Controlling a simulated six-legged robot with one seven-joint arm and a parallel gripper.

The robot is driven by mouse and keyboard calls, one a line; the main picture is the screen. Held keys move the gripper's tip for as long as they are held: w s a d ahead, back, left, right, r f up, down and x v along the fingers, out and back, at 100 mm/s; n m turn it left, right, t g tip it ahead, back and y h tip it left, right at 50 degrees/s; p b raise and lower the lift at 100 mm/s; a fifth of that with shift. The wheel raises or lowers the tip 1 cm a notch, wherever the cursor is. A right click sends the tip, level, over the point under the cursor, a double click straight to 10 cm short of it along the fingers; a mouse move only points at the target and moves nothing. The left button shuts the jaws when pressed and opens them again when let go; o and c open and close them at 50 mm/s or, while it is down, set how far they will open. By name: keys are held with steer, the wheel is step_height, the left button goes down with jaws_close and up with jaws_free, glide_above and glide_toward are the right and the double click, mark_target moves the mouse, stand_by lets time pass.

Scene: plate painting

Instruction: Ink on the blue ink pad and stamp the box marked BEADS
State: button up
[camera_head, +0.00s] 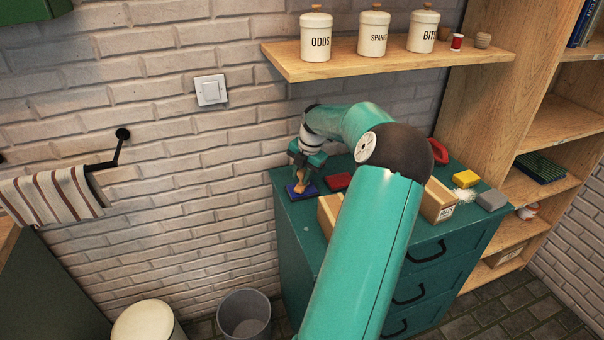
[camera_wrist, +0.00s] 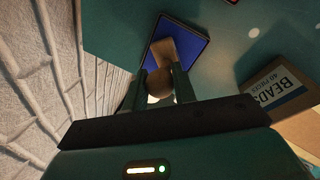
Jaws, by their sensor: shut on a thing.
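My gripper (camera_head: 303,172) is shut on a wooden stamp (camera_head: 300,186) with a round knob. The stamp's lower end is over the blue ink pad (camera_head: 291,192) on the green cabinet; whether it touches the pad I cannot tell. In the wrist view the stamp's knob (camera_wrist: 161,54) is between my fingers and the blue pad (camera_wrist: 189,63) lies beyond it. The cardboard box marked BEADS (camera_wrist: 292,82) stands to the right of the pad in the wrist view. In the head view, my arm partly hides a box (camera_head: 328,210) near the cabinet's front.
A red pad (camera_head: 338,181) lies right of the blue pad. Another cardboard box (camera_head: 438,203), a yellow block (camera_head: 466,179) and a grey block (camera_head: 491,200) are on the cabinet's right. A wooden shelf (camera_head: 400,64) with jars hangs above. The brick wall (camera_head: 210,180) is close on the left.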

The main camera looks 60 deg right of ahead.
steer(key=shift+r, duration=3.5)
steer(key=shift+w, duration=0.1)
